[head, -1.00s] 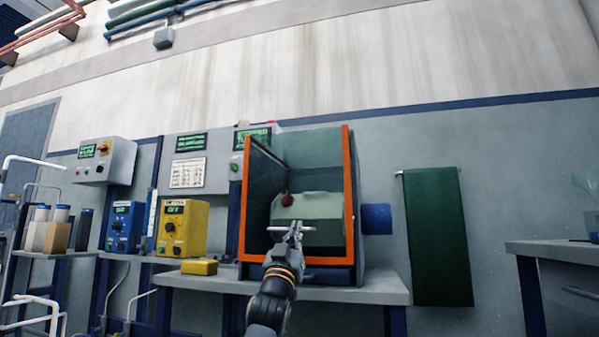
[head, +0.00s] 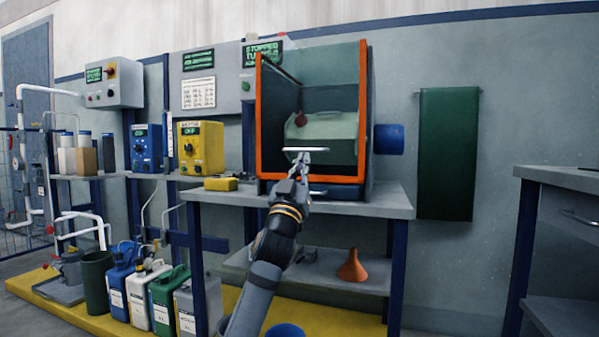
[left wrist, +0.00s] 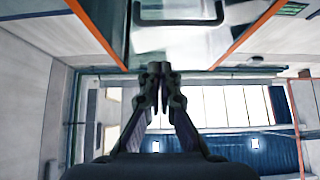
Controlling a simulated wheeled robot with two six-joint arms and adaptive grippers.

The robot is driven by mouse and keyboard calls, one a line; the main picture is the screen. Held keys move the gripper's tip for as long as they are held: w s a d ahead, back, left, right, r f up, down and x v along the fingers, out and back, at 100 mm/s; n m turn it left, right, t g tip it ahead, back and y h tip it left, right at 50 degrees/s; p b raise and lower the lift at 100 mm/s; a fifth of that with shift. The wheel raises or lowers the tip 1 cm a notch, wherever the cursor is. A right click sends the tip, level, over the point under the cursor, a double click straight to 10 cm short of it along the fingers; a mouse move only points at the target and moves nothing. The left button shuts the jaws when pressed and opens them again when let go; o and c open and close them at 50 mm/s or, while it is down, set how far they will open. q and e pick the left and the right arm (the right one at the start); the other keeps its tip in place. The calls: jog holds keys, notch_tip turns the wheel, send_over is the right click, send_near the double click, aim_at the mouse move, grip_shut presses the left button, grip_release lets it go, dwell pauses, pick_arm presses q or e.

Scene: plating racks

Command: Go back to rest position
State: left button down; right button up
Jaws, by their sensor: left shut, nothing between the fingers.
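My left gripper (head: 303,162) is in front of the orange-framed cabinet (head: 262,120) on the bench, near its lower front edge. In the left wrist view the fingers (left wrist: 159,72) are together with nothing between them. A pale handle bar (head: 305,149) shows right at the fingertips in the head view; I cannot tell whether they touch. Inside the cabinet is a green-grey box (head: 325,135) with a dark red knob (head: 300,118). My right gripper is not in view.
The bench top (head: 385,203) holds a yellow block (head: 221,184). Yellow (head: 201,148) and blue (head: 147,148) control units stand left. An orange funnel (head: 352,268) sits on the lower shelf. Another bench (head: 560,180) is at right.

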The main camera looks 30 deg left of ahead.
pick_arm(q)
jog(key=shift+v, duration=1.45)
jog(key=shift+w+f, duration=0.15)
